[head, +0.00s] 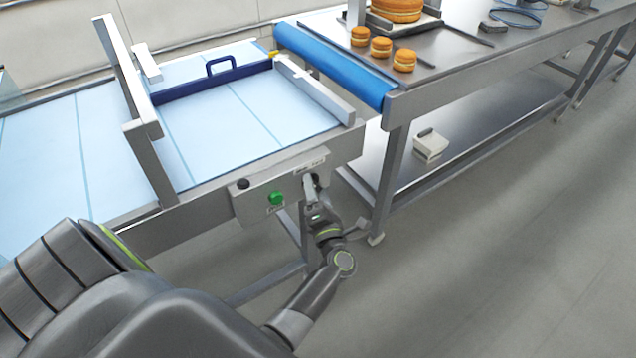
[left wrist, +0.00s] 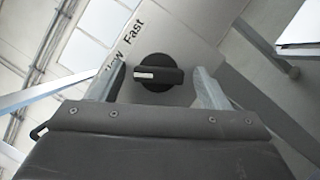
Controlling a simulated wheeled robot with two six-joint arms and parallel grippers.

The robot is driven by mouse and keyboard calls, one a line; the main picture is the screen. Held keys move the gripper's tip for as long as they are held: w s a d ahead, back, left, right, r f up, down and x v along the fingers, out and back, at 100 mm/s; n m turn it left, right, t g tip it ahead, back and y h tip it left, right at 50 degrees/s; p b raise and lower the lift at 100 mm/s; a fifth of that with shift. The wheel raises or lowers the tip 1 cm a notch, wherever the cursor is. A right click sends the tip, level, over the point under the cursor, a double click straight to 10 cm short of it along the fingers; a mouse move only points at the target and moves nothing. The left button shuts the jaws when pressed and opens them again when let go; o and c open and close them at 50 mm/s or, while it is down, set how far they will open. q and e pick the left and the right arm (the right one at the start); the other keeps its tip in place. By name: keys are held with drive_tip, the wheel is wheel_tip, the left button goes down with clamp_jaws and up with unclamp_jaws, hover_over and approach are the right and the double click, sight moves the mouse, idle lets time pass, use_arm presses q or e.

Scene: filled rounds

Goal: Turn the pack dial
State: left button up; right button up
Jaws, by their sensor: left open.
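The pack dial is a round black knob (left wrist: 158,73) with a raised grip bar and a white mark at the bar's left end in the left wrist view. "Fast" is printed beside it, and a second, partly hidden word ends in "w". In the head view my left gripper (head: 312,190) is at the right end of the grey control box (head: 257,208) and mostly hides the dial. In the left wrist view my left gripper (left wrist: 160,78) is open, one finger on each side of the dial. I cannot tell whether either touches it. My right gripper is not in view.
The control box also carries a green button (head: 276,198) and a small black knob (head: 243,184). Above it runs a pale blue conveyor (head: 225,115) with metal rails and a dark blue handled bar (head: 215,83). A steel table (head: 470,65) with cakes stands to the right. Floor is clear at lower right.

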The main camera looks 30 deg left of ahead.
use_arm(q)
drive_tip(key=shift+c, duration=0.7)
drive_tip(key=c, duration=0.9)
drive_tip(key=shift+o, duration=0.2)
drive_tip(key=shift+r+m+p, duration=0.25)
drive_tip(key=shift+m+p, duration=0.15)
drive_tip(key=shift+p, duration=0.35)
drive_tip(key=shift+o, duration=0.2)
drive_tip(key=m+h+p, duration=0.1)
drive_tip(key=m+p, duration=0.2)
drive_tip(key=p, duration=0.1)
drive_tip(key=m+g+h+p, duration=0.1)
drive_tip(key=m+p, duration=0.1)
drive_tip(key=p, duration=0.3)
drive_tip(key=m+g+h+p, duration=0.1)
drive_tip(key=m+p, duration=0.2)
drive_tip(key=p, duration=0.1)
drive_tip(key=shift+r+m, duration=0.3)
drive_tip(key=shift+r, duration=0.05)
drive_tip(key=shift+f+m+g+p, duration=0.2)
drive_tip(key=shift+m+g+p, duration=0.3)
drive_tip(key=shift+m+p, duration=0.75)
drive_tip(key=shift+c, duration=0.2)
drive_tip(key=shift+n, duration=0.25)
